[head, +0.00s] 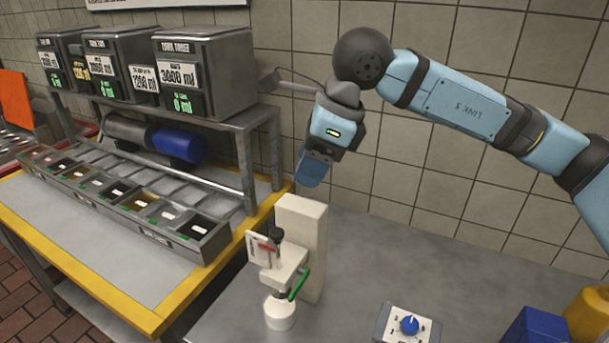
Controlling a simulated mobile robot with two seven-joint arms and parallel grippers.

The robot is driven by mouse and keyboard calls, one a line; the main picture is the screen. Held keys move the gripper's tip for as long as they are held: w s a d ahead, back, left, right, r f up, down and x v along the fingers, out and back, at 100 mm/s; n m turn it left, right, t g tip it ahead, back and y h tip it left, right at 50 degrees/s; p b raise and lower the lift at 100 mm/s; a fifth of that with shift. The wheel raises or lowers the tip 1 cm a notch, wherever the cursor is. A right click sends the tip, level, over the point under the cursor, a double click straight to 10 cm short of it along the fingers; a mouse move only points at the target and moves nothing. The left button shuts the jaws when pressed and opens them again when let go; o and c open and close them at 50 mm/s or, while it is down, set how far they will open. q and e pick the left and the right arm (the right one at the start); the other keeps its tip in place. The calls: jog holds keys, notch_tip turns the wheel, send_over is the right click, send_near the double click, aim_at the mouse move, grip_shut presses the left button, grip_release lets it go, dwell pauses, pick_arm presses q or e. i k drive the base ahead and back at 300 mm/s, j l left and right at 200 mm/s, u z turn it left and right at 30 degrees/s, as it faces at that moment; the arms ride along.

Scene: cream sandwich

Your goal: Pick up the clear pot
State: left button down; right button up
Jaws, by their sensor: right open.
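I cannot make out a clear pot in the head view. My right gripper (314,168) hangs in the air in front of the tiled wall, with its blue fingers pointing down. It is open, and I see nothing held in it. It is above a white upright stand (312,245) with a small mechanism and a green lever (299,284). A small white round piece (280,312) sits at the foot of the stand. My left gripper is not in view.
Grey dispensers (205,72) stand on a shelf at the left, above a row of small bins (130,205) on a yellow-edged table (60,255). A blue-knobbed control box (408,326) is at the front. The grey counter (440,270) is clear at middle right.

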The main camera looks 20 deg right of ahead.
aim_at(281, 311)
jog(key=k, duration=1)
